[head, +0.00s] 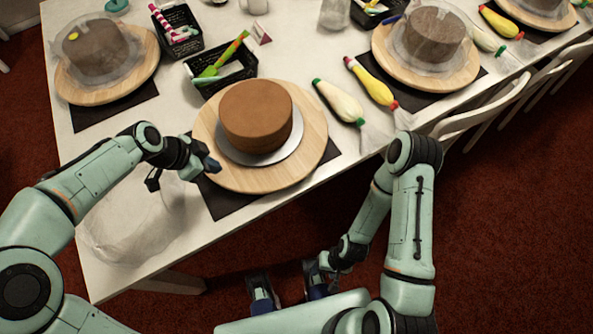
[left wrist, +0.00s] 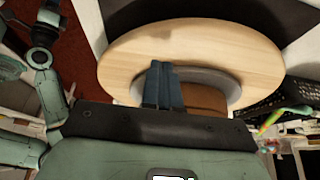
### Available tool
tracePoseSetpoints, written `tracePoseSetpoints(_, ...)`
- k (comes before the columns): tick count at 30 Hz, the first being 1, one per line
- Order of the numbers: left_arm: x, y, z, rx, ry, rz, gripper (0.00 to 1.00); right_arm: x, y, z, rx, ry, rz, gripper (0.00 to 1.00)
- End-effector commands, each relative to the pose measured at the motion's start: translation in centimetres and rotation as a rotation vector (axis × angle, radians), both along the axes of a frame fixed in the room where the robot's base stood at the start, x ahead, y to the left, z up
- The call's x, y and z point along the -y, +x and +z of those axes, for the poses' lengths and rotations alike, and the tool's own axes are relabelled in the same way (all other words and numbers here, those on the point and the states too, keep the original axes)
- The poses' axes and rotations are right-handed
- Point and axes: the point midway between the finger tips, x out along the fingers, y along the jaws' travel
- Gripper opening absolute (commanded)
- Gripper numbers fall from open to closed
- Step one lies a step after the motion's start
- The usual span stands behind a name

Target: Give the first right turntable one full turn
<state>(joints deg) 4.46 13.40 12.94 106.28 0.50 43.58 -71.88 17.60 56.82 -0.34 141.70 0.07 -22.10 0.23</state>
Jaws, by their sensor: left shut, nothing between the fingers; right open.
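The nearest wooden turntable (head: 309,160) stands on a dark mat at the table's near side. It bears a plain brown cake (head: 256,115) on a silver board (head: 290,150). My left gripper (head: 211,166) is shut and empty at the turntable's left rim; I cannot tell whether it touches. In the left wrist view, the shut blue fingers (left wrist: 163,84) overlap the wooden turntable (left wrist: 128,66) and the silver board (left wrist: 226,85). My right gripper (head: 289,290) is open and empty, low in front of the table, away from the turntable.
Two piping bags, one white (head: 338,102) and one yellow (head: 370,82), lie right of the turntable. A black basket (head: 220,80) stands behind it. Other turntables stand back left (head: 140,72) and back right (head: 457,76). A clear bag or cover (head: 130,222) lies front left. White chairs (head: 485,108) line the right.

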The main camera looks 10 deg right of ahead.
Motion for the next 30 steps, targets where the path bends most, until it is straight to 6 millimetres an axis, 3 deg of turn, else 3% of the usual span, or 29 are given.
tracePoseSetpoints(30, 0.1, -0.1, -2.9, 0.0, 0.0, -0.001, 0.0, 0.0, -0.5, -2.4, -0.008, 0.0, 0.0, 0.54)
